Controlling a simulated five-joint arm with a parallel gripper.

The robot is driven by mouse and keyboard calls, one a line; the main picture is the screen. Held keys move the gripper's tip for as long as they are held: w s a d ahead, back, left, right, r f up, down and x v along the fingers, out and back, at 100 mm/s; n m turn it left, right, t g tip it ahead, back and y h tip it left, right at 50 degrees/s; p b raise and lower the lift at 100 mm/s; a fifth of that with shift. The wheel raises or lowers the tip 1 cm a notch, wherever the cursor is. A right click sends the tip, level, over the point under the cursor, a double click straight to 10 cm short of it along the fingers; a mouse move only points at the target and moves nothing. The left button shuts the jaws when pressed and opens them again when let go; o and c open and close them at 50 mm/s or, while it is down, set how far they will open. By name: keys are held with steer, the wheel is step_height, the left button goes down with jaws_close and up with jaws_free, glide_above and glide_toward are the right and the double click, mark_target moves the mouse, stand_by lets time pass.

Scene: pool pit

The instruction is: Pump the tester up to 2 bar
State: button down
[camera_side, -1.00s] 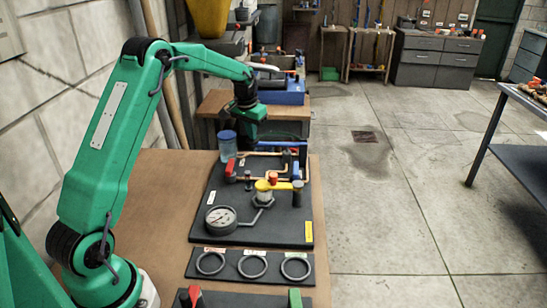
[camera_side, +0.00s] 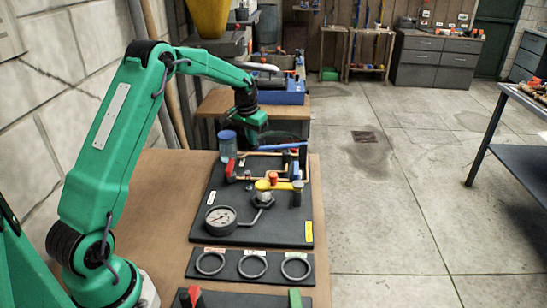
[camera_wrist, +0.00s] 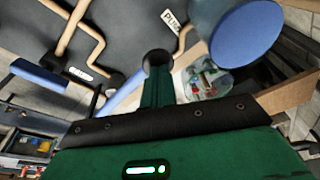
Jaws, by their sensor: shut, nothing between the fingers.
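The tester is a black board (camera_side: 240,228) on the brown bench, with copper pipes, a red lever (camera_side: 231,168), a yellow lever (camera_side: 275,185) and a round gauge (camera_side: 221,219) whose reading is too small to tell. A blue pump bar (camera_side: 286,147) lies across its back; a blue bar also shows in the wrist view (camera_wrist: 125,93). A clear jar with a blue cap (camera_side: 227,136) stands at the back left; its cap is close in the wrist view (camera_wrist: 248,36). My gripper (camera_side: 251,146) is shut and empty, low beside the bar's left end. I cannot tell whether they touch.
A black strip with several rings (camera_side: 252,266) lies in front of the board. A panel with a red and a green part is at the near edge. A blue toolbox (camera_side: 282,93) stands on a bench behind. Open floor lies to the right.

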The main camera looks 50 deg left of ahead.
steer(key=shift+f, duration=0.95)
steer(key=shift+r, duration=2)
steer(key=shift+f, duration=1.65)
steer(key=shift+r, duration=1.7)
step_height(320, 180, up, 6)
steer(key=shift+f, duration=0.1)
